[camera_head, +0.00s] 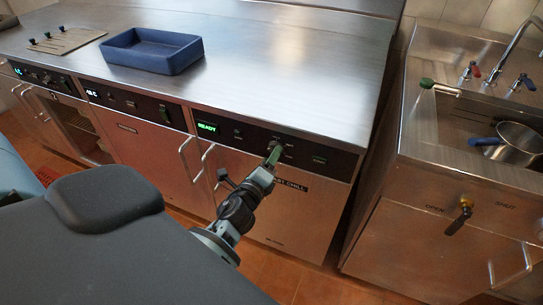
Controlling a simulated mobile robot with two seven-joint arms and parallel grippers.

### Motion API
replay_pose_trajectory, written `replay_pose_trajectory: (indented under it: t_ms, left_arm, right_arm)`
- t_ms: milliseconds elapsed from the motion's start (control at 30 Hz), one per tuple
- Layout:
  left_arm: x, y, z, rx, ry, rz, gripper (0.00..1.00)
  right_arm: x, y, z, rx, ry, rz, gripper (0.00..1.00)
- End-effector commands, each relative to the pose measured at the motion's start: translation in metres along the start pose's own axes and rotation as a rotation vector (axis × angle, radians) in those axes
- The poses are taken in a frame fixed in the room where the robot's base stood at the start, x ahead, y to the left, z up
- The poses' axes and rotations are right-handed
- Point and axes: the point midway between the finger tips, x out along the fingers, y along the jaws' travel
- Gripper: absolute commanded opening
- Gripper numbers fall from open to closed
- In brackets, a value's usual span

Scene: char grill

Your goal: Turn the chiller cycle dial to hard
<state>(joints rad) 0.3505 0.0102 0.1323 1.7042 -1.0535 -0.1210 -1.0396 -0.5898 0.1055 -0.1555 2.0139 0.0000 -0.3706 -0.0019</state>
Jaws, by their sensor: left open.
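The chiller's black control panel (305,151) runs along the top front of the right-hand counter unit. Its green display (207,127) reads "READY". A label with the word "CHILL" (291,186) is on the front below. My left gripper (273,156) is at the middle of this panel, fingers towards it, with the arm coming up from below. It is open. The cycle dial appears to be behind or between the fingers; its pointer and markings are hidden or too small to read. I cannot tell whether the fingers touch it. My right gripper is not in view.
A blue tray (186,63) stands on the steel counter (290,60). Two more control panels with lit displays are to the left. Door handles (205,150) jut out left of my gripper. A sink unit (440,185) with taps and a pan (518,145) stands at right, across a narrow gap.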

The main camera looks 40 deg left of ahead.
Motion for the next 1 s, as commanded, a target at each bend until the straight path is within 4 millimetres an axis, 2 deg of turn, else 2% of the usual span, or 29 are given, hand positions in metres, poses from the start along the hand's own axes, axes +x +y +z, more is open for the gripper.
replay_pose_trajectory:
  t_ms: [200, 400, 1000]
  left_arm:
    - [-0.036, 0.001, -0.001, 0.000, 0.001, 0.002, 0.58]
    - [-0.057, 0.000, 0.000, 0.001, 0.000, 0.000, 0.58]
    - [-0.061, -0.001, 0.000, 0.000, 0.000, -0.001, 0.58]
  right_arm:
    - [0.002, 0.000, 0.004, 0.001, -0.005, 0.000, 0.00]
    - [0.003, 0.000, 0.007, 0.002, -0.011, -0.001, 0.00]
    - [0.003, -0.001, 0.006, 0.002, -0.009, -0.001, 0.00]
